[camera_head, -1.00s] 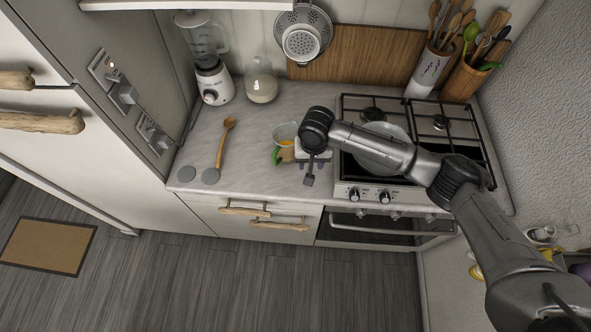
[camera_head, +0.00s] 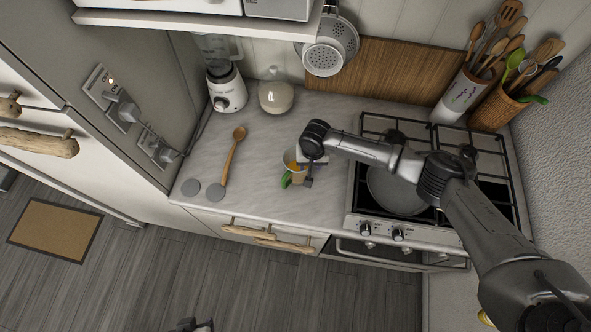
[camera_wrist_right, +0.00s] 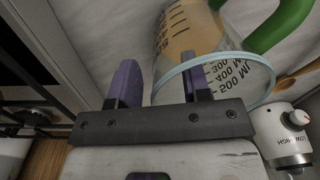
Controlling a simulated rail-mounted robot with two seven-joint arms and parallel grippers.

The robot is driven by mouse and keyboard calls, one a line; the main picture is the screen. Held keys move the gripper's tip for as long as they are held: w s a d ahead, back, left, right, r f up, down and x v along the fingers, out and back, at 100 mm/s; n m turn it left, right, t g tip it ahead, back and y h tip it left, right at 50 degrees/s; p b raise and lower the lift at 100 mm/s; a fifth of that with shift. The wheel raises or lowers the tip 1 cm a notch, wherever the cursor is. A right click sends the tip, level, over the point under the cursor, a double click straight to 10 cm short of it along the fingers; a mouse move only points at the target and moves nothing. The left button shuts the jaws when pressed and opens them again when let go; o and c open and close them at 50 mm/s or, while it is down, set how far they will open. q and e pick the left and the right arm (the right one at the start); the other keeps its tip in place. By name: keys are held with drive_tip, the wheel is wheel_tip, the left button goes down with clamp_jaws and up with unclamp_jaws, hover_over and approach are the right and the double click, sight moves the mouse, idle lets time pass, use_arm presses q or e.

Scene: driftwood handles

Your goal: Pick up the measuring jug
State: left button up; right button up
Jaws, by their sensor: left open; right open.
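The measuring jug (camera_head: 289,160) is clear, with a green handle (camera_head: 286,180) and something orange showing inside. It stands on the counter left of the hob. In the right wrist view, the jug (camera_wrist_right: 232,76) shows its round rim and dark ML marks. My right gripper (camera_head: 305,177) is at the jug and hides part of it. In the wrist view its open purple fingers (camera_wrist_right: 160,72) lie at the left side of the rim, one outside and one overlapping the jug; contact is unclear. My left gripper (camera_head: 196,325) shows only partly at the bottom edge, apart from the jug and open.
A pan (camera_head: 396,188) sits on the hob (camera_head: 350,215) to the right. A wooden spoon (camera_head: 231,160) and two grey discs lie to the left. A blender (camera_head: 227,92) and a round glass pot (camera_head: 276,98) stand behind. The counter between is clear.

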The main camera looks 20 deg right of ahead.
drive_tip(key=shift+f, duration=0.1)
clamp_jaws()
idle(0.4)
